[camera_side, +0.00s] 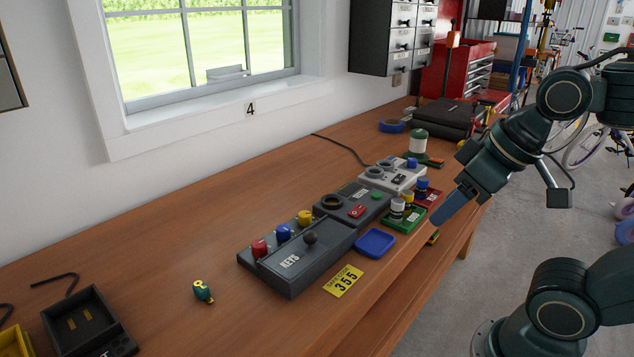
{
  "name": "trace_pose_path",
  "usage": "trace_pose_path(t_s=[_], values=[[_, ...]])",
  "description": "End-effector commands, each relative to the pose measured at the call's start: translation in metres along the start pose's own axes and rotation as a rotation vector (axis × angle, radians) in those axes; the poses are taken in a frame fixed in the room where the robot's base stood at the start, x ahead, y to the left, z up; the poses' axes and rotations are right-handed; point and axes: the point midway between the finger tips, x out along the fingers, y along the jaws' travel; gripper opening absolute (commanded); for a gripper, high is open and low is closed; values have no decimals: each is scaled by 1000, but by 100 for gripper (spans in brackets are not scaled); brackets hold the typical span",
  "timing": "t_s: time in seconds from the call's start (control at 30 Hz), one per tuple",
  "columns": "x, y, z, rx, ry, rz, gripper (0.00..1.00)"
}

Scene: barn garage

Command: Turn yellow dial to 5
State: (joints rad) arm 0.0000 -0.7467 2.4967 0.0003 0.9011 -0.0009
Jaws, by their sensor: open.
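The yellow dial (305,217) is a small round knob on the back edge of a dark grey panel (325,249) on the workbench. A blue dial (283,232) and a red dial (259,248) sit to its left in the same row. The number that the yellow dial points to is too small to read. My gripper (436,221) has blue fingers and hangs over the bench's front edge, to the right of the panel and well apart from the dial. It is open, and nothing shows between its fingers.
A black joystick knob (310,238) stands near the yellow dial. A second grey panel (374,197) adjoins at the right. A blue tray (375,243), a green tray (399,226) with small bottles and a yellow card (343,281) lie in front.

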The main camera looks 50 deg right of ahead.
Motion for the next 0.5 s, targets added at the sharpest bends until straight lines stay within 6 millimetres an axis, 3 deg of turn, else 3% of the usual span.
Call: trace_pose_path(t_s=[0.27, 0.5], values=[[-2, 2, -24, -14, -35, 6, 50], [0, 5, -69, -43, -102, 14, 50]])
